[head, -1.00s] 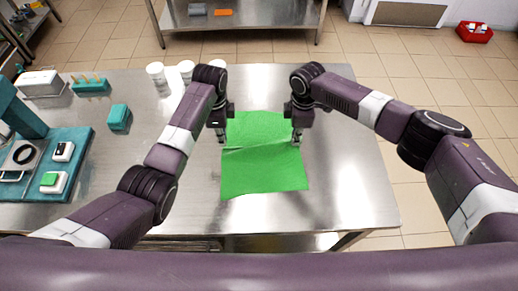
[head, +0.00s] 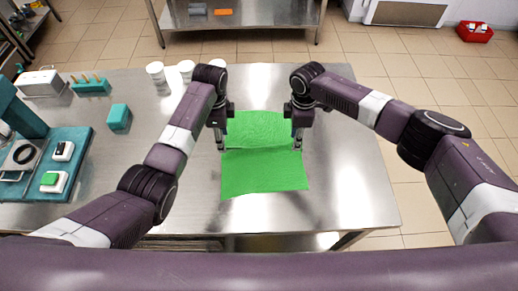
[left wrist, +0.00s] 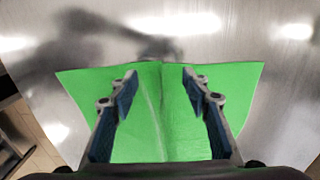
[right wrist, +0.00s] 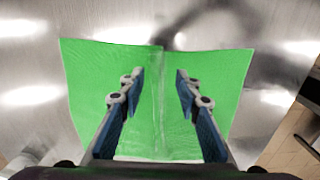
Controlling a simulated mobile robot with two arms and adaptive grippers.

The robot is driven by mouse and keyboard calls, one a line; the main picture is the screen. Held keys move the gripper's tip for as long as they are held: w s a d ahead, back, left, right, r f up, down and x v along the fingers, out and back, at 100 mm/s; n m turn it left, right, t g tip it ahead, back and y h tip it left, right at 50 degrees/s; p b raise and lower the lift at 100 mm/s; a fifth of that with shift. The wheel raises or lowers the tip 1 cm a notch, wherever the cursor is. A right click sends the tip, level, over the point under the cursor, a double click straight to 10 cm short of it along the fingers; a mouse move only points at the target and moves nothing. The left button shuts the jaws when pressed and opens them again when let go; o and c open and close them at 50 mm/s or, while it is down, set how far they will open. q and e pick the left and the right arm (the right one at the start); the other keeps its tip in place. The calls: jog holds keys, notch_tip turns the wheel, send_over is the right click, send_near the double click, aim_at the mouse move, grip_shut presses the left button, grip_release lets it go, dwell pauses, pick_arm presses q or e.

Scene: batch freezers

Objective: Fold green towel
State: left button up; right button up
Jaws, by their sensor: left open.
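A green towel (head: 264,172) lies spread on the steel table, with a crease running across its middle. It also fills much of the left wrist view (left wrist: 180,125) and the right wrist view (right wrist: 160,110), where the crease runs between the fingers. My left gripper (head: 222,146) is at the towel's left edge near the crease; its fingers are apart with nothing between them but the view of the towel. My right gripper (head: 297,146) is at the right edge near the crease, its fingers also apart and empty. Whether the fingertips touch the cloth I cannot tell.
The steel table (head: 345,180) is clear right of the towel. White cups (head: 156,72) stand at the back. A teal block (head: 119,117), a rack (head: 91,86) and a teal machine (head: 60,165) stand on the left.

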jog(key=shift+o, duration=1.2)
jog(key=shift+o, duration=0.7)
jog(key=o, duration=0.6)
jog(key=shift+c, duration=0.2)
pick_arm(q)
jog(key=shift+r, duration=0.1)
pick_arm(e)
jog(key=shift+r, duration=0.1)
pick_arm(q)
notch_tip(320, 180, up, 5)
jog(key=p, duration=0.4)
jog(key=shift+p, duration=0.4)
pick_arm(e)
notch_tip(320, 180, up, 5)
jog(key=shift+r, duration=0.2)
